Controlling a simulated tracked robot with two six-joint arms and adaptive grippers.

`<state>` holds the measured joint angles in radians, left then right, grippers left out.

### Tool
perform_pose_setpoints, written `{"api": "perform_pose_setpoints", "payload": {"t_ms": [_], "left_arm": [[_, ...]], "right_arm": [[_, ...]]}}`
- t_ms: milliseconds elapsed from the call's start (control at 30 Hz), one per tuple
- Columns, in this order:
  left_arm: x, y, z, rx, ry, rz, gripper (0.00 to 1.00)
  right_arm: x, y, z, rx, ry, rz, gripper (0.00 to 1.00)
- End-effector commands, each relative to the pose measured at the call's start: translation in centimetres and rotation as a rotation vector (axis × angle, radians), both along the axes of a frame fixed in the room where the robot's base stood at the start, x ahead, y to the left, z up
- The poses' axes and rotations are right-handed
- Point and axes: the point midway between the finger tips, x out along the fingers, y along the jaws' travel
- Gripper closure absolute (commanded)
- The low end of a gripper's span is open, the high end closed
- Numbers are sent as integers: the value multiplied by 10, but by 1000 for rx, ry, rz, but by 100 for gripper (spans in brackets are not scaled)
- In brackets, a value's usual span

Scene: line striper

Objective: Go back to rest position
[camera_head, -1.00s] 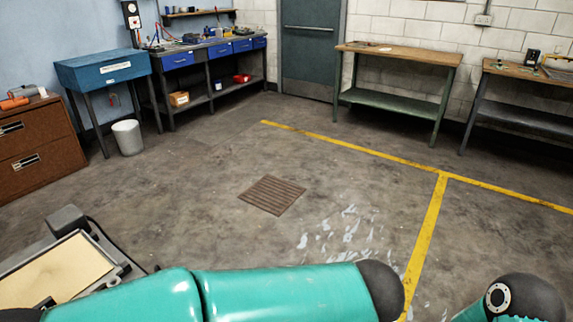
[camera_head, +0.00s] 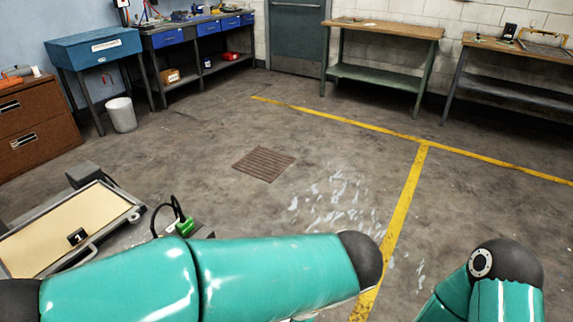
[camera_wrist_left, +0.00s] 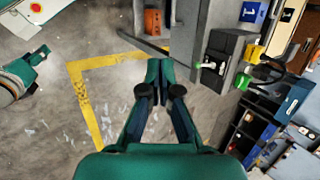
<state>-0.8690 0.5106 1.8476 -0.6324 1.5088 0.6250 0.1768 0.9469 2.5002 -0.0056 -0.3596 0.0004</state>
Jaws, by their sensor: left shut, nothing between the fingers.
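My left gripper (camera_wrist_left: 160,78) shows in the left wrist view with its two fingers together and nothing between them. It points out over the concrete floor, with open floor under and beside it. In the head view my teal left arm lies across the lower edge, and its gripper is hidden. My right arm shows at the lower right of the head view, bent, with its gripper out of view.
At the lower left, a framed tan panel (camera_head: 55,228) and a green connector (camera_head: 185,227) on a cable lie close to my left arm. A yellow floor line (camera_head: 403,205) and a floor grate (camera_head: 264,162) lie ahead. Workbenches (camera_head: 384,30) line the walls; the middle floor is free.

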Motion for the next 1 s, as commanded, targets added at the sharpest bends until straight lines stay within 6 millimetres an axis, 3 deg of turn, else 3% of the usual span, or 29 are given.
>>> {"api": "perform_pose_setpoints", "payload": {"t_ms": [367, 667, 800, 1000], "left_arm": [[3, 5, -90, -209, 191, 24, 100], [-16, 12, -194, -564, 324, 177, 100], [-29, 21, -241, -771, 284, 337, 100], [-40, 49, -282, -913, 121, 553, 100]], "right_arm": [[1, 0, 10, 0, -2, -1, 57], [1, 0, 25, 0, -2, -1, 57], [1, 0, 34, 0, -2, -1, 57], [1, 0, 44, 0, -2, -1, 57]]}}
